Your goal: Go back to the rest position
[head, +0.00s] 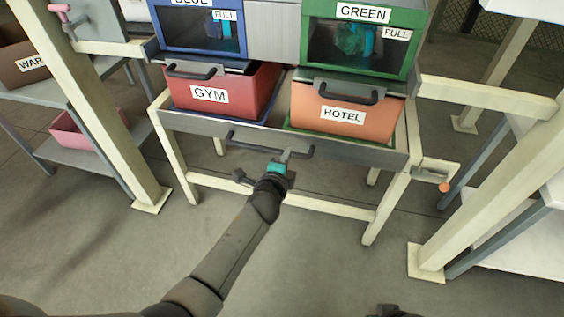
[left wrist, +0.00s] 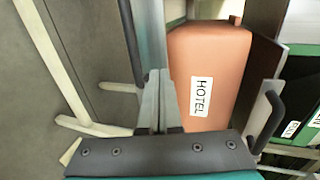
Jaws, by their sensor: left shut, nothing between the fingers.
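My left gripper (head: 281,156) reaches up from the bottom of the head view to the front of a wide grey drawer (head: 190,124). Its fingers are shut and empty, close to the dark drawer handle (head: 250,149); I cannot tell if they touch it. In the left wrist view the shut fingers (left wrist: 158,85) point at the drawer front, beside the orange HOTEL bag (left wrist: 200,65). The HOTEL bag (head: 346,108) and the red GYM bag (head: 225,92) sit side by side in the drawer.
A blue bin (head: 190,36) and a green bin (head: 350,62), both with FULL tags, stand above the bags. Cream posts (head: 110,130) and shelves flank the stand. A pink bin (head: 75,133) is on the left shelf. The grey floor in front is open.

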